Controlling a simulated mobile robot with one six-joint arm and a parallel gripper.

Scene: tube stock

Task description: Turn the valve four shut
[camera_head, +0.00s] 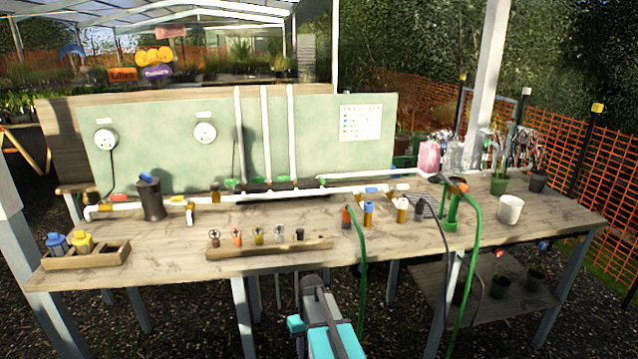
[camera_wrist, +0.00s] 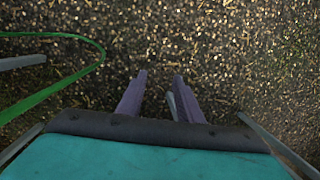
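A white pipe (camera_head: 255,198) runs along the bench with small coloured handles on it, including a red one (camera_head: 119,197) at the left and a blue one (camera_head: 372,190) at the right. Green handles (camera_head: 323,181) sit by the pipes at the foot of the green panel. Numbers are too small to read, so I cannot tell which valve is number four. In the wrist view my gripper (camera_wrist: 160,78) has its two fingers apart with nothing between them, over gravel. In the head view my arm is low, in front of the bench.
The wooden bench (camera_head: 170,246) carries a rack of fittings (camera_head: 270,249), a crate with blue and yellow bottles (camera_head: 95,259), a dark cup (camera_head: 151,200) and a white pot (camera_head: 510,209). A green hose (camera_head: 475,255) hangs over the front edge.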

